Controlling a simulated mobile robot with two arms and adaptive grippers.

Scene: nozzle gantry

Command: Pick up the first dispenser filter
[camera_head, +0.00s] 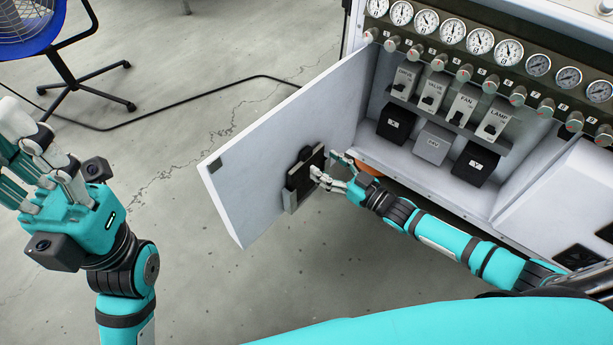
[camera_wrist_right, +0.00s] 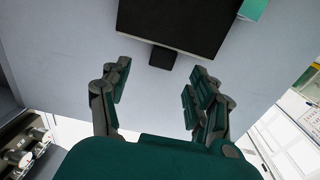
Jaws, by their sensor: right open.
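A flat black block with a small tab, apparently the dispenser filter (camera_head: 304,178), sits in a holder on the inner face of the open white door. The right wrist view shows a dark panel with a pale edge (camera_wrist_right: 185,22) and a black tab (camera_wrist_right: 162,57) below it. My right gripper (camera_head: 330,168) is at the block's right side in the head view. In the wrist view my right gripper (camera_wrist_right: 158,88) is open, its fingers apart below the panel with the tab between and ahead of them, not gripped. My left gripper (camera_head: 30,160) is open and empty, off to the left.
The white door (camera_head: 235,200) stands open from the cabinet. Inside are labelled switches (camera_head: 432,93) and dark blocks (camera_head: 395,123), below a row of gauges (camera_head: 452,30). A blue fan (camera_head: 25,25) and a cable lie left. The grey floor between is clear.

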